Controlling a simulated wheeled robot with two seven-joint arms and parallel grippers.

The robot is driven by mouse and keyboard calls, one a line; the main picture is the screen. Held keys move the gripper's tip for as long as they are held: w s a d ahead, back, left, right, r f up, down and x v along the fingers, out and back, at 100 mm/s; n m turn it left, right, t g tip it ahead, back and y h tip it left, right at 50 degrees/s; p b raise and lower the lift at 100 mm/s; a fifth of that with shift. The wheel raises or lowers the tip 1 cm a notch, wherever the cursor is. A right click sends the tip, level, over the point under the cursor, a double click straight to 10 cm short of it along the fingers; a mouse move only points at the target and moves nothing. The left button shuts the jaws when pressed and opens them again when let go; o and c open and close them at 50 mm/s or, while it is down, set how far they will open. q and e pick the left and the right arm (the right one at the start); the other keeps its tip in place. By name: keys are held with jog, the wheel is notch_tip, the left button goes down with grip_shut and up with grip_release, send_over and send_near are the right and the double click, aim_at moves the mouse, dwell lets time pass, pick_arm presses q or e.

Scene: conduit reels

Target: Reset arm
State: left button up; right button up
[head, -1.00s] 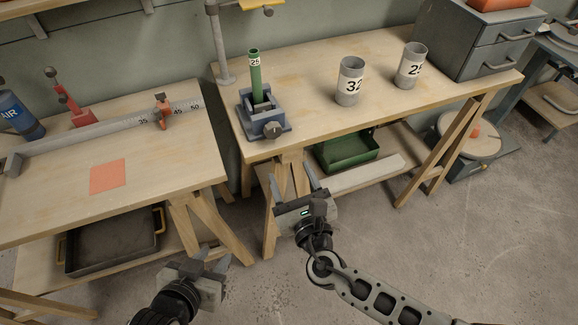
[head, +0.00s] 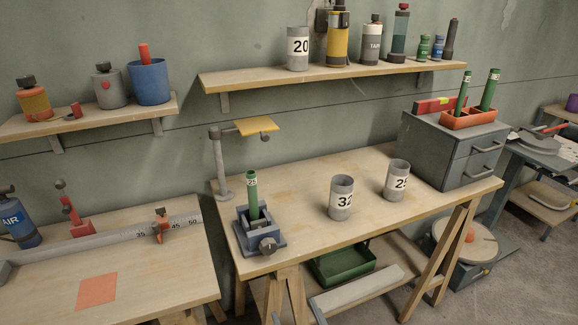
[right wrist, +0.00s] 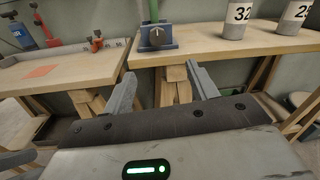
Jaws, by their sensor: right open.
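My right gripper (right wrist: 160,75) shows in the right wrist view. Its two grey fingers stand wide apart with nothing between them. It is in front of the right workbench (right wrist: 205,41), below the blue vise (right wrist: 156,38). Neither gripper shows in the head view. A grey part at the lower left edge of the right wrist view may belong to my left arm; its jaws cannot be made out. In the head view, the vise (head: 260,236) holds an upright green tube (head: 253,196) on the right workbench (head: 300,190).
Grey cups marked 32 (head: 341,200) and 25 (head: 397,182) stand on the right bench. The left bench has a ruler rail (head: 100,242) and an orange square (head: 97,291).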

jog(key=s+d+m+g+h, duration=0.1)
jog(key=d+m+g+h, duration=0.1)
jog(key=d+m+h, duration=0.65)
jog(key=s+d+m+g+h, duration=0.1)
jog(key=s+d+m+g, duration=0.15)
jog(key=d+m, duration=0.75)
jog(key=s+m+g+y, duration=0.5)
jog(key=s+m+g, duration=0.4)
jog(key=s+m, duration=0.9)
jog(key=w+a+f+m+t+y, duration=0.2)
jog(key=w+a+f+t, duration=0.3)
jog(key=w+f, duration=0.3)
jog(key=shift+w+a+t, duration=0.3)
jog(key=shift+w+t, duration=0.4)
jog(key=shift+t, duration=0.05)
